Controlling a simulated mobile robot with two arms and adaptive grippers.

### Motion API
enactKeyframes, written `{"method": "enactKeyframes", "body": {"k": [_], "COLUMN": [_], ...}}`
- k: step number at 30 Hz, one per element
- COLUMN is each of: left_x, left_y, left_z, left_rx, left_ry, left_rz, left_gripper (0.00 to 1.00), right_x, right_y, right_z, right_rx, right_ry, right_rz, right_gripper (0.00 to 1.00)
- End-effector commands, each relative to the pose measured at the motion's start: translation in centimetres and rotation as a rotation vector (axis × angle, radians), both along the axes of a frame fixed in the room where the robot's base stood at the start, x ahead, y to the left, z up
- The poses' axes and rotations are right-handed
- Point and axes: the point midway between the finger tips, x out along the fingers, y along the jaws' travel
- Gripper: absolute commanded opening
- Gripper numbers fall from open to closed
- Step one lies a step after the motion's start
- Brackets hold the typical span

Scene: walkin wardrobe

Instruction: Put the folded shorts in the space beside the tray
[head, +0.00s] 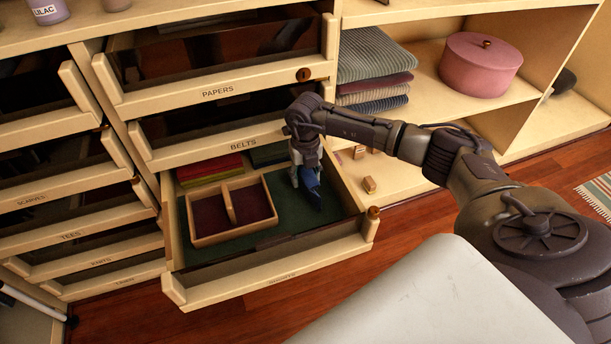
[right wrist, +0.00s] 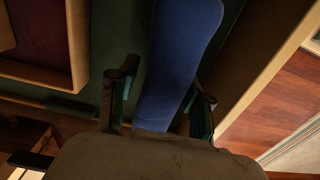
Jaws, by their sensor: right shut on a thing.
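The folded shorts (head: 314,191) are a dark blue bundle, hanging edge-down from my right gripper (head: 306,178). In the right wrist view the blue shorts (right wrist: 180,55) run between the two fingers of the right gripper (right wrist: 161,103), which is shut on them. The tray (head: 229,207) is a light wooden one with two dark red compartments, inside the open lower drawer (head: 274,270). The shorts are over the green-lined space right of the tray, apart from it. I cannot tell whether they touch the drawer floor. My left gripper is not in view.
Red and yellow folded cloths (head: 210,170) and a dark green one (head: 268,154) lie at the drawer's back. The belts drawer (head: 243,143) overhangs it. Folded clothes (head: 375,60) and a pink round box (head: 480,65) stand on the right shelves.

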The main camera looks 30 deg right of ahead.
Motion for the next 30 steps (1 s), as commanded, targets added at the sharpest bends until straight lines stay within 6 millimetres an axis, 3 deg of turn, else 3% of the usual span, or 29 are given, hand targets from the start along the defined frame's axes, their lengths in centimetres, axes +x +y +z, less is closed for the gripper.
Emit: {"method": "enactKeyframes", "body": {"k": [7,8,12,23,30], "left_x": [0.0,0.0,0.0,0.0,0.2], "left_y": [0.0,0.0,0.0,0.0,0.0], "left_z": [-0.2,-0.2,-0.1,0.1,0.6], "left_rx": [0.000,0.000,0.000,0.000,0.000], "left_ry": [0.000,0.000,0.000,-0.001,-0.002], "left_rz": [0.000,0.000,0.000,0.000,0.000], "left_gripper": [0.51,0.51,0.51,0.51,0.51], "right_x": [0.0,0.0,0.0,0.0,0.1], "right_y": [0.0,0.0,0.0,0.0,-0.1], "right_z": [-0.3,-0.3,-0.2,0.2,4.1], "right_rx": [0.001,0.000,0.000,0.000,0.000], "right_ry": [-0.001,-0.001,0.000,-0.001,-0.004], "right_rz": [0.000,0.000,0.000,0.001,0.002], "right_gripper": [0.00,0.51,0.74,0.74,0.74]}}
